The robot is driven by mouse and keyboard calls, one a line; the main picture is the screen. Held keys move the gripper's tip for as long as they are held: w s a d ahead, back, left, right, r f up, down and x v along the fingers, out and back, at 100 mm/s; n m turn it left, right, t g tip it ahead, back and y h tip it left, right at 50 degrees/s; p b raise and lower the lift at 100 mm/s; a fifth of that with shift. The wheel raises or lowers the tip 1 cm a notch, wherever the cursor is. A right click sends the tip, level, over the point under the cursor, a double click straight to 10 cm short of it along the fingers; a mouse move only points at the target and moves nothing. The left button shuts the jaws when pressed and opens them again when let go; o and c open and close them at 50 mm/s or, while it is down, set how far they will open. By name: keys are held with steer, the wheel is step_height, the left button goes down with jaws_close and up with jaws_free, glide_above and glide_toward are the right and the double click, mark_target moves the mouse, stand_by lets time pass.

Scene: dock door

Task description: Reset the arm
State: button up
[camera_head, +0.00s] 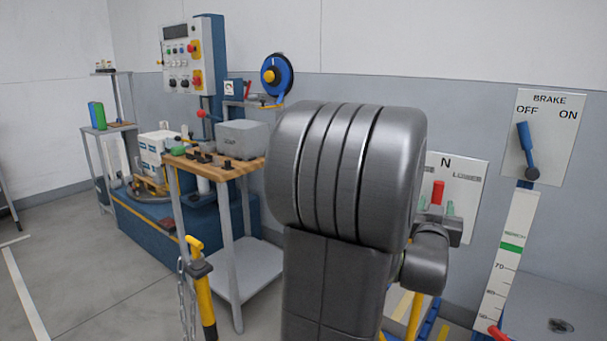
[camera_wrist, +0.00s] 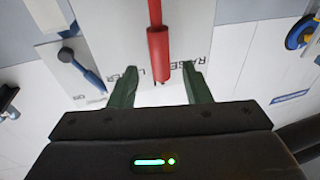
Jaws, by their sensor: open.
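My gripper (camera_wrist: 160,70) is open, its two green fingers apart. Between them in the wrist view is the lower end of a red lever handle (camera_wrist: 157,42), with a visible gap on each side. I cannot tell how deep the handle sits between the fingers. Behind it is a white plate (camera_wrist: 205,28) with upside-down RAISE and LOWER lettering. In the head view, my dark arm fills the centre and hides part of this plate (camera_head: 472,178). The red handle (camera_head: 437,191) stands upright just right of my arm, with green fingertips beside it.
Right of it are a BRAKE panel (camera_head: 568,128) with a blue lever (camera_head: 525,146) towards OFF, and a marked scale (camera_head: 510,260). At left are a wood-topped bench (camera_head: 240,175), a control cabinet (camera_head: 188,60) and a yellow post (camera_head: 204,300) with a chain.

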mark_target(433, 196)
steer(key=v, duration=0.8)
steer(key=x, duration=1.4)
steer(key=shift+w+d, duration=0.1)
steer(key=shift+w, duration=0.1)
steer(key=shift+a+r+n+p, duration=0.15)
steer(key=shift+a+n+p, duration=0.15)
steer(key=shift+p, duration=0.3)
steer(key=shift+a, duration=0.15)
steer(key=shift+a+f+n, duration=0.1)
steer(key=shift+f+n, duration=0.15)
steer(key=shift+n, duration=0.05)
